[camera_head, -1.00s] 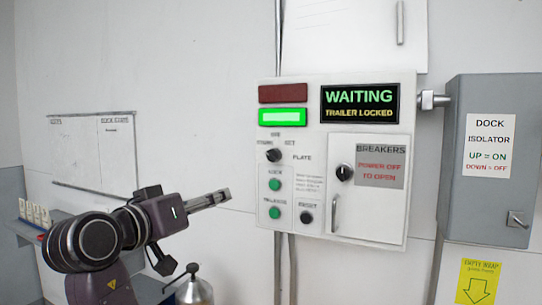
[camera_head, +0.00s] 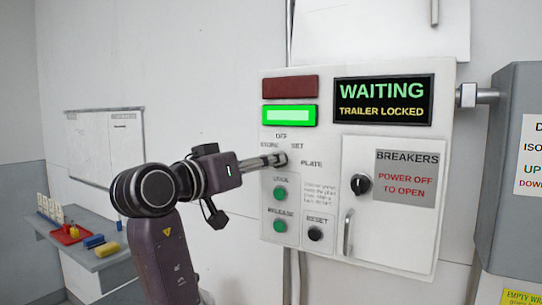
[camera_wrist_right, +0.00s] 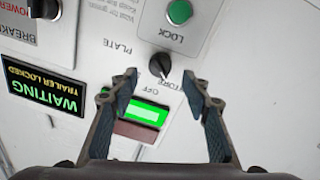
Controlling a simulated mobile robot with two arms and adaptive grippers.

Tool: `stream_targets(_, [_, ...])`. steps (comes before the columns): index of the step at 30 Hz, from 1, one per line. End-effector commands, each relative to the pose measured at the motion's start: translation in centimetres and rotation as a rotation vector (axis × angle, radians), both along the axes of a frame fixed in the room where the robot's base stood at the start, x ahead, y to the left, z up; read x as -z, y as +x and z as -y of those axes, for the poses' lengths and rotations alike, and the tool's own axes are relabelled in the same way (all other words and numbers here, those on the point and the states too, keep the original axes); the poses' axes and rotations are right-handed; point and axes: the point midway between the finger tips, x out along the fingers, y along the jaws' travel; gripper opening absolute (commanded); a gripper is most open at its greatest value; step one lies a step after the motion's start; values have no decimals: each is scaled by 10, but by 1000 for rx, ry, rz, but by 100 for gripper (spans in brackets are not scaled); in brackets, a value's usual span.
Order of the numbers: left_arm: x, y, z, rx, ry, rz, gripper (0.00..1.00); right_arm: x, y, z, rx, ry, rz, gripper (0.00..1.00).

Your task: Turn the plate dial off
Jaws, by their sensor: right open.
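The plate dial (camera_wrist_right: 160,65) is a small black knob on the white control box. In the right wrist view it sits just beyond and between my fingertips, with a pale pointer line toward the lettering like "STORE". The "OFF" label (camera_head: 281,136) is above the dial's place in the head view. My right gripper (camera_wrist_right: 163,84) is open, its two fingers apart on either side of the dial with no clear contact. In the head view the right gripper (camera_head: 278,160) covers most of the dial. My left gripper is not in view.
The control box (camera_head: 390,257) carries a lit green lamp (camera_head: 289,115), a "WAITING" display (camera_head: 383,99), green buttons (camera_head: 280,193), a black reset button (camera_head: 315,234) and a breaker door (camera_head: 400,240). A grey isolator box (camera_head: 505,190) is right. A bench (camera_head: 95,262) stands left.

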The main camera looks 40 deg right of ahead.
Motion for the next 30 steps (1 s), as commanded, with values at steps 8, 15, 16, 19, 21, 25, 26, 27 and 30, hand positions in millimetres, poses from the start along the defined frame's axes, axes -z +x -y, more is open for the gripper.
stream_targets(8, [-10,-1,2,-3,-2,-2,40,-1,6,28,1,0,-1,44])
stream_targets(15, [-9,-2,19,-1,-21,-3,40,1,7,30,-1,0,0,44])
stream_targets(16, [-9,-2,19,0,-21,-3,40,1,7,30,-1,0,0,44])
stream_targets(19, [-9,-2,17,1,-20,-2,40,1,7,30,-1,0,-1,34])
stream_targets(21, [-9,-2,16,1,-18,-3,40,1,7,30,-1,0,-1,26])
stream_targets(25, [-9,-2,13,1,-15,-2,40,1,7,29,-1,1,-1,12])
stream_targets(26, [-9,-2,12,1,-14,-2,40,1,7,29,-1,1,-1,8])
stream_targets(27, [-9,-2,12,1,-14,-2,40,1,7,29,-1,1,-1,4])
stream_targets(30, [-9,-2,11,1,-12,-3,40,1,7,29,-1,1,0,2])
